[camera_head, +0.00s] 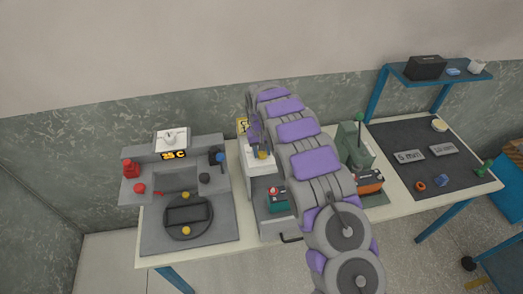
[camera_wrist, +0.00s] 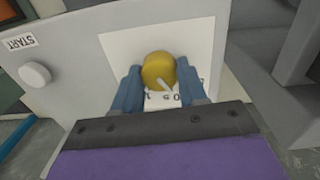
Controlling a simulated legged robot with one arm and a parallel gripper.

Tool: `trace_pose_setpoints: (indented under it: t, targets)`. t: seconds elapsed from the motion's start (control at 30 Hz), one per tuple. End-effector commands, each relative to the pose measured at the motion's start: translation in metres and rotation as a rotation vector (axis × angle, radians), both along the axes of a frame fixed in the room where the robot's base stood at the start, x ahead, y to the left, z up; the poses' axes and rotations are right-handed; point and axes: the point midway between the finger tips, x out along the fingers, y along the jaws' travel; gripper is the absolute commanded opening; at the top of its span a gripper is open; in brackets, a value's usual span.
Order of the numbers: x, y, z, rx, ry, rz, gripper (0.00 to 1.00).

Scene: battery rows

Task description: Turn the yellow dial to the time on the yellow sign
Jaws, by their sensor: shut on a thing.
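The yellow dial (camera_wrist: 158,68) is a round knob on a white scale plate (camera_wrist: 120,45) in the wrist view. A pale pointer on it slants toward the lower right of the picture. Some dark scale figures show below the dial, partly covered. My gripper (camera_wrist: 160,84) has its two blue fingers on either side of the dial and is shut on it. In the head view my gripper (camera_head: 261,146) is at the white-topped machine (camera_head: 258,163). The yellow sign (camera_head: 242,125) stands just behind, mostly hidden by my gripper, and its text cannot be read.
A white round button (camera_wrist: 35,74) under a START label is left of the dial. In the head view a grey station with a 25 C display (camera_head: 174,155) stands left. A green machine (camera_head: 355,145) stands right, behind my arm. A dark mat (camera_head: 400,135) lies farther right.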

Motion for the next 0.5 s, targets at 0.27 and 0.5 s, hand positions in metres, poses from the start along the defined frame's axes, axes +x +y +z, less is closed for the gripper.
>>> trace_pose_setpoints:
  t: [0.27,0.5]
  targets:
    - [0.0006,0.0016,0.0010,0.002,-0.003,-0.161,0.11]
    - [0.0009,0.0018,0.0010,0.002,-0.004,-0.228,0.11]
